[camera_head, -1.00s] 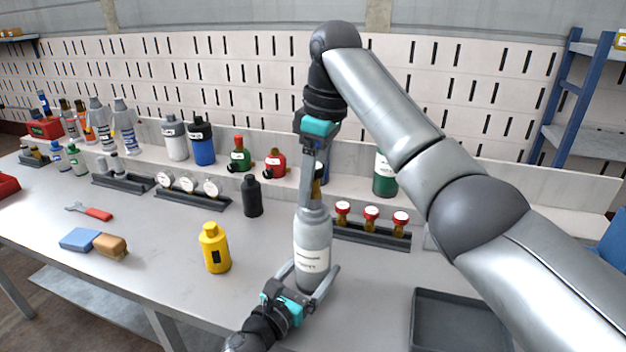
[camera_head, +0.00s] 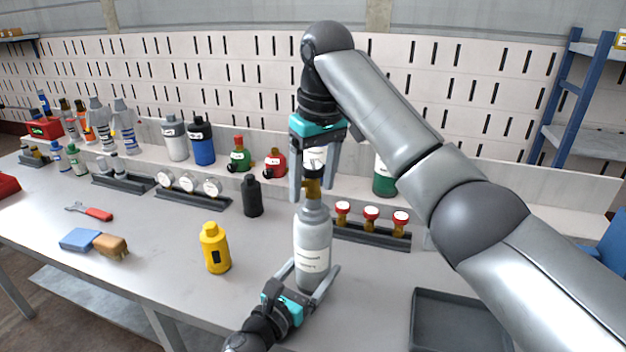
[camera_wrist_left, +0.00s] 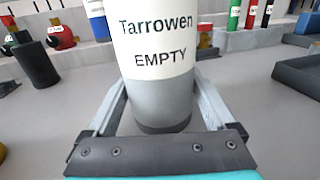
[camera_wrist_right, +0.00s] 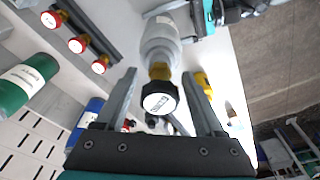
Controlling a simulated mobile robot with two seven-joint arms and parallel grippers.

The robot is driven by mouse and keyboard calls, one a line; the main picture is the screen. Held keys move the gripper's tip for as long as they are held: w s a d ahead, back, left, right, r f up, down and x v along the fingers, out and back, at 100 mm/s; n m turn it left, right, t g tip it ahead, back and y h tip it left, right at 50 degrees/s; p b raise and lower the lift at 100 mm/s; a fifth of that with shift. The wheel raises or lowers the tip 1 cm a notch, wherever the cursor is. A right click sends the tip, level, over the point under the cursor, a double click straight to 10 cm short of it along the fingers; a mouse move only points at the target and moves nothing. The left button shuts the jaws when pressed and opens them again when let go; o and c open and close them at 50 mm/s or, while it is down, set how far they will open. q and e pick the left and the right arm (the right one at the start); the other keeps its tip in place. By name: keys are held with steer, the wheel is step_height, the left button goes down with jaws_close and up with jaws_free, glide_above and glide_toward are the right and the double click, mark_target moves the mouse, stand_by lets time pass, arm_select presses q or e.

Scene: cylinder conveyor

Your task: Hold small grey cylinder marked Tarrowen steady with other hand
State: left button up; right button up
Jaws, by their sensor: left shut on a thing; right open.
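The small grey cylinder (camera_head: 313,240) stands upright on the bench. Its white label reads "Tarrowen EMPTY" in the left wrist view (camera_wrist_left: 158,50). My left gripper (camera_head: 313,270) is shut on its lower body, one finger on each side. My right gripper (camera_head: 311,187) is open and points down at the cylinder's top. In the right wrist view, the brass valve (camera_wrist_right: 160,71) and its black knob with a white face (camera_wrist_right: 159,98) sit between the spread right fingers (camera_wrist_right: 163,88), with gaps on both sides. The right gripper partly hides the valve in the head view.
A yellow bottle (camera_head: 215,250) and a black bottle (camera_head: 252,197) stand left of the cylinder. A rack of red-topped gauges (camera_head: 372,235) is behind it to the right. A dark empty tray (camera_head: 460,295) lies at front right.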

steer(key=shift+m, duration=1.2)
steer(key=m+h, duration=0.1)
steer(key=m, duration=0.3)
steer(key=shift+m, duration=1)
steer(key=m, duration=0.2)
steer(key=shift+m+h, duration=0.3)
steer(key=shift+m, duration=0.1)
steer(key=m, duration=0.3)
steer(key=shift+c, duration=0.4)
jaws_close()
